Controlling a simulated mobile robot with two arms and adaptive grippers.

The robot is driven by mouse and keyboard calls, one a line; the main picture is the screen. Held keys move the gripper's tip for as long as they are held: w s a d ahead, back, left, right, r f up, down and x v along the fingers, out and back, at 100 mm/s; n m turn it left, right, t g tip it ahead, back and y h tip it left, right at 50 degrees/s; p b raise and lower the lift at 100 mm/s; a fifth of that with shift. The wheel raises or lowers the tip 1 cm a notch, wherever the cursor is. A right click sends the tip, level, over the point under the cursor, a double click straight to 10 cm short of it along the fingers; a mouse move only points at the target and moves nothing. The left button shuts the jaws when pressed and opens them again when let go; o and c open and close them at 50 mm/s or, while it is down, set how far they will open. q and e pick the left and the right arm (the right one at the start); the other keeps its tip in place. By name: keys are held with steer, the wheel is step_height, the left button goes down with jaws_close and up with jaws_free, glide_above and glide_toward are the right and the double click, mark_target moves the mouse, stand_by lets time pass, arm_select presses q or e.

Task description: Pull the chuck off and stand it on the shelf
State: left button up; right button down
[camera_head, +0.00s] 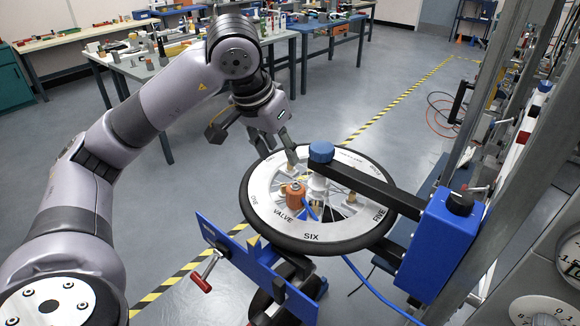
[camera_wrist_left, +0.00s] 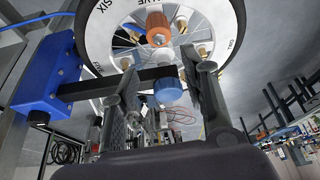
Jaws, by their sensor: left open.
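An orange chuck (camera_head: 293,194) with a blue hose sits on the wheel (camera_head: 312,237), near the word VALVE. It also shows at the top of the left wrist view (camera_wrist_left: 158,28). My left gripper (camera_head: 277,152) is open and empty above the wheel's far left side, apart from the chuck. In the left wrist view its two fingers (camera_wrist_left: 168,76) are spread, with the black clamp arm and its blue knob seen between and beyond them. My right gripper is not in view. I cannot pick out the shelf with certainty.
A black clamp arm with a blue knob (camera_head: 321,151) reaches over the wheel from a blue housing (camera_head: 436,244). A blue plate (camera_head: 240,262) stands in front left. Metal uprights crowd the right. Cluttered workbenches (camera_head: 135,65) stand behind; the floor between is open.

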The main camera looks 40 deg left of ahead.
mark_target(295, 188)
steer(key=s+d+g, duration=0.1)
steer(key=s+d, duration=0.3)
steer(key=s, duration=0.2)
arm_select(q)
steer(key=p+x, duration=0.1)
steer(key=x, duration=1)
steer(key=shift+d+f+p, duration=0.1)
steer(key=shift+f+p, duration=0.2)
steer(key=shift+p, duration=0.05)
steer(key=x, duration=0.3)
steer(key=shift+w+f, duration=0.1)
steer(key=shift+w, duration=0.1)
steer(key=shift+w+f+p, duration=0.15)
steer(key=shift+f+p, duration=0.15)
steer(key=shift+f, duration=0.05)
steer(key=c, duration=0.8)
steer(key=o, duration=0.5)
steer(key=shift+r, duration=0.1)
steer(key=c, duration=0.6)
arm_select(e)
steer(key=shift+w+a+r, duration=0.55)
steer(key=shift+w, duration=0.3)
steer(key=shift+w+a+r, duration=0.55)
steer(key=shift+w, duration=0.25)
